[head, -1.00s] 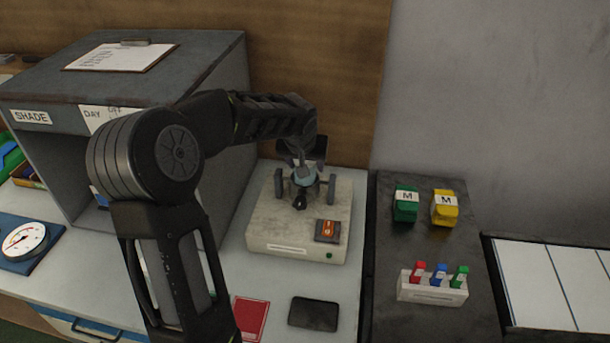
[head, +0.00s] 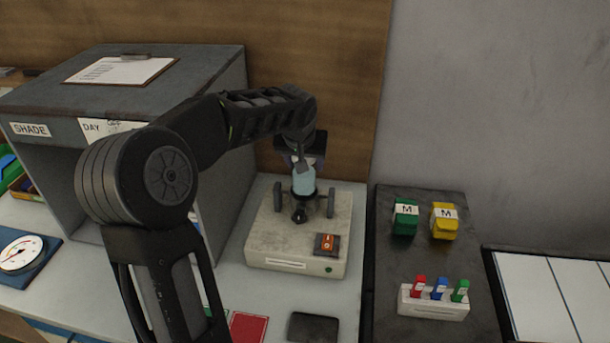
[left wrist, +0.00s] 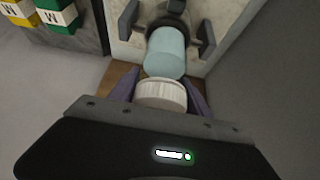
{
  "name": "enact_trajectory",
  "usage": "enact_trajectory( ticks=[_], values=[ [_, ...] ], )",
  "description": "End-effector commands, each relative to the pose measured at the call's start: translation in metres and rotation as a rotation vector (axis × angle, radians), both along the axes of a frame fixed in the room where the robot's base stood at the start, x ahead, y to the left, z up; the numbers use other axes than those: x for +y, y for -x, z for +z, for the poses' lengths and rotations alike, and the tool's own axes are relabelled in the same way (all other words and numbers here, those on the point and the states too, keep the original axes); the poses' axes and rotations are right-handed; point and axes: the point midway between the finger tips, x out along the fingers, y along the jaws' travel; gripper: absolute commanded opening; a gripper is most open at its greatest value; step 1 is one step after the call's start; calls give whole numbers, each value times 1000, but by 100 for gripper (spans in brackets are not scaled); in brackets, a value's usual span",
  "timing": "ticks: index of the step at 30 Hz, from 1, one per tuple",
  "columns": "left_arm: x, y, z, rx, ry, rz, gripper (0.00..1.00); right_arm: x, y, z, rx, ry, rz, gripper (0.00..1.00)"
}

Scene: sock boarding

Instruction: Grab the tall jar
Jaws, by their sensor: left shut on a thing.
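The tall jar (head: 303,181) is pale blue with a white ribbed lid, and it also shows in the left wrist view (left wrist: 165,55). My left gripper (head: 303,162) is shut on the jar at its lid end; in the left wrist view the fingers (left wrist: 165,95) lie on both sides of the white lid. The jar stands over a pale machine (head: 262,238), between two grey upright posts. A dark round part of the machine is at the jar's lower end; I cannot tell whether they touch. My right gripper is not in view.
A grey light booth (head: 222,95) stands close at the left of my arm. On the dark surface at right are a green block (head: 405,218), a yellow block (head: 444,222) and a white rack (head: 433,303) with small coloured pieces. A black flat item (head: 313,327) lies in front.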

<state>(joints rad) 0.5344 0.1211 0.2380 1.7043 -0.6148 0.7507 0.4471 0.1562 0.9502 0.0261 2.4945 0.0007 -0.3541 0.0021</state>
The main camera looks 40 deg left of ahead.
Motion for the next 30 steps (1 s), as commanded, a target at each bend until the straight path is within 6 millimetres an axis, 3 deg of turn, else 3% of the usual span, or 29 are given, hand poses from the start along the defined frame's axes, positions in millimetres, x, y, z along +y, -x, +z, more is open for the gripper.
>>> enact_trajectory(
  ticks=[3,9,30],
  values=[
    [0,-1,25,-6,-2,0,8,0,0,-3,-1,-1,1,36],
    [0,0,51,-2,0,0,8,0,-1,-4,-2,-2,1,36],
    [-1,0,54,-1,0,-1,8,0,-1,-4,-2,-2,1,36]
  ],
)
